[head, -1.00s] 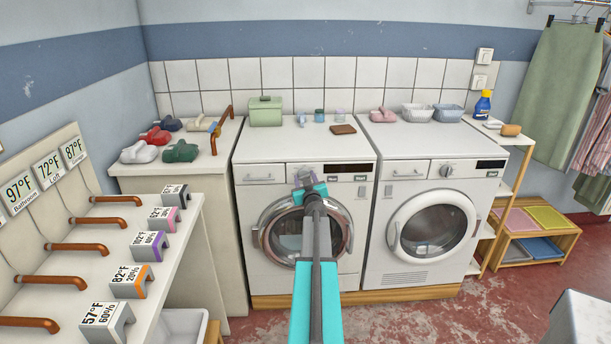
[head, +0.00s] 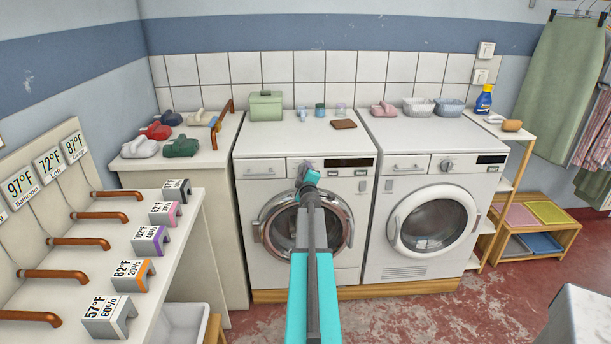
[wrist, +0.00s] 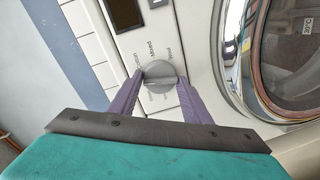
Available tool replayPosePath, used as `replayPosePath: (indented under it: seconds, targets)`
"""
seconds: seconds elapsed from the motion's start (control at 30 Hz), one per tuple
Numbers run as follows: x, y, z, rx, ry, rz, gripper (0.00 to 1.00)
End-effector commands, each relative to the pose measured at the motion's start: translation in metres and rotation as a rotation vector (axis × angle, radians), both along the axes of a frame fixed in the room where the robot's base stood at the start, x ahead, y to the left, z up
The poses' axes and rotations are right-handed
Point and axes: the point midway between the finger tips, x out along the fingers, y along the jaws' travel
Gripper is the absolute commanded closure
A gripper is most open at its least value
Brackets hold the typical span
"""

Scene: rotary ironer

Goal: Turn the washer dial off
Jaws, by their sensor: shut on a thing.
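The left white front-loader, the washer (head: 258,171), stands against the tiled wall with its round chrome-rimmed door closed. Its round grey dial (wrist: 159,77) sits on the front panel, with printed words around it, including "Mixed" and "Wool"; the pointer's exact setting is hard to read. My gripper (wrist: 158,88) has its two purple fingers on either side of the dial and is shut on it. In the head view my gripper (head: 306,166) covers the dial, and my arm crosses the washer door.
A second white machine (head: 437,218) stands to the right, its door closed. Labelled grey blocks (head: 148,240) and brown pegs line the near-left shelf. Red floor is open in front of the machines.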

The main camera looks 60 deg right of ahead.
Motion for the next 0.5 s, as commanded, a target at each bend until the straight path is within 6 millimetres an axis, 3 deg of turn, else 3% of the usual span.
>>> replayPosePath:
  seconds: [0.5]
  targets:
    - [0.0014,0.0021,-0.0011,-0.129,0.182,0.001,0.79]
